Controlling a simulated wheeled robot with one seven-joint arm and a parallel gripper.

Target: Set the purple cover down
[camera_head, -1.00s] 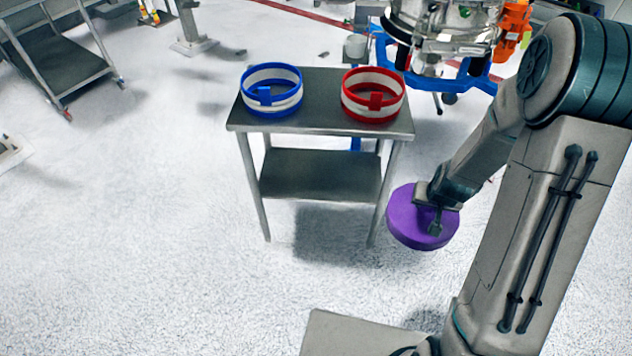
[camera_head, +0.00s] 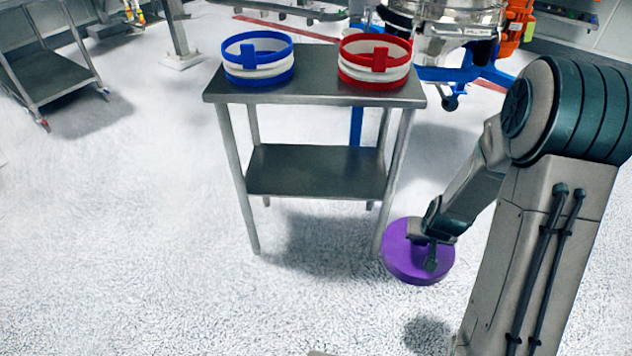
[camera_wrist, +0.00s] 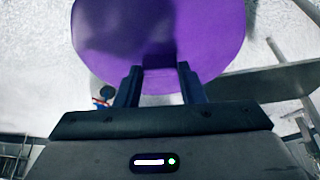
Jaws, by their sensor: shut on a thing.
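The purple cover (camera_head: 408,268) is a thick round disc, held in the air to the right of the table's front right leg in the head view. My gripper (camera_head: 431,250) is shut on it. In the wrist view the cover (camera_wrist: 160,35) fills the upper middle, and the fingers of my gripper (camera_wrist: 158,85) close on a small part at its near edge.
A steel table (camera_head: 318,95) with a lower shelf (camera_head: 315,172) stands ahead. A blue-and-white ring (camera_head: 258,75) is on its left, a red-and-white ring (camera_head: 375,78) on its right; the top between them is clear. A machine (camera_head: 450,40) stands behind, a cart (camera_head: 50,75) far left.

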